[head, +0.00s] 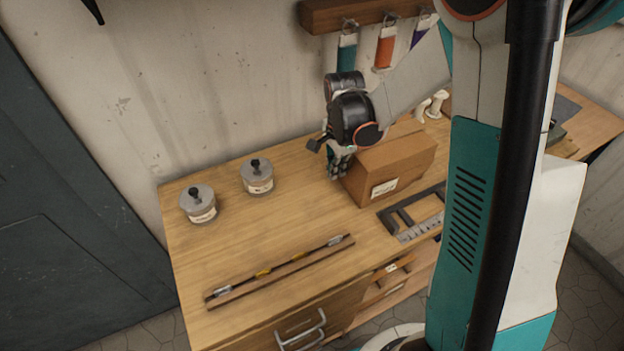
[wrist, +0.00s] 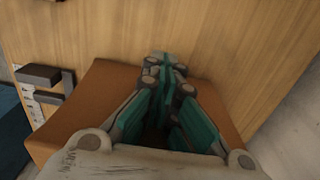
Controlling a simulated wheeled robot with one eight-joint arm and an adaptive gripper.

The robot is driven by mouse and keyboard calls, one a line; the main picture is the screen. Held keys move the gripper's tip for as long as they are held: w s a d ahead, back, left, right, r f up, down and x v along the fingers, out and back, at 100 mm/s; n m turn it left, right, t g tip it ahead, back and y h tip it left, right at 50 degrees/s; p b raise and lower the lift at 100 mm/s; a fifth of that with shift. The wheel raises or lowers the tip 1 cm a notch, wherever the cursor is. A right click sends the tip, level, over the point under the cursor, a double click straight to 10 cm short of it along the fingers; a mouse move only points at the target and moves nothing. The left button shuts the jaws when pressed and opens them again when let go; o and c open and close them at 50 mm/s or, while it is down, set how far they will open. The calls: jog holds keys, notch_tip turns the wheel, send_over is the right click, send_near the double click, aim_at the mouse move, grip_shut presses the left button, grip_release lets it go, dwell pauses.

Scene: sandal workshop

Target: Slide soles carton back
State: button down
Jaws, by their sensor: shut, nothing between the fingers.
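The soles carton (head: 398,165) is a closed brown box with a white label on its front side. It stands on the wooden workbench, right of the middle. My gripper (head: 337,172) points down at the carton's left end in the head view, with its fingers shut and empty. In the wrist view the shut teal fingers (wrist: 168,72) reach past one edge of the carton (wrist: 62,128), with bare wood beyond. I cannot tell whether the fingertips touch the carton. My gripper hides part of the carton in the wrist view.
Two lidded grey jars (head: 198,204) (head: 257,176) stand at the left. A thin rod on a wooden strip (head: 280,270) lies along the front. A dark angular frame (head: 402,218) lies close in front of the carton. Colored straps hang from a wall rail (head: 345,14). Bare bench (head: 310,215) lies left of the carton.

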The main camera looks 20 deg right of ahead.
jog(key=w+d, duration=0.1)
jog(key=d, duration=0.9)
jog(key=w+d+b, duration=0.1)
jog(key=d, duration=0.4)
jog(key=shift+w, duration=0.35)
jog(key=shift+a, duration=0.1)
